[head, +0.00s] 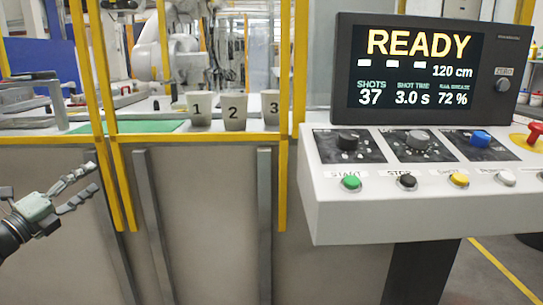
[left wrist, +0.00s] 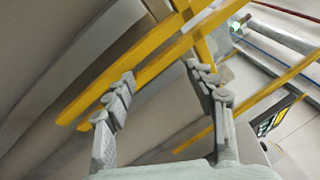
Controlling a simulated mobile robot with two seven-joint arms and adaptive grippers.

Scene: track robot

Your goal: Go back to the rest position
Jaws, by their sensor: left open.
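My left gripper (head: 82,186) is at the left edge of the head view, in front of the grey panels below the yellow frame. Its fingers point right and are spread apart, with nothing between them. In the left wrist view the two fingers of the left gripper (left wrist: 160,88) are also apart and empty, with yellow bars (left wrist: 150,68) beyond them. My right gripper does not show in either view.
A control console (head: 400,205) with a screen (head: 418,68) reading READY and several buttons stands at the right. Behind the yellow posts (head: 292,100), cups numbered 1 (head: 198,118), 2 (head: 234,122) and 3 (head: 270,118) stand near a green mat (head: 135,127).

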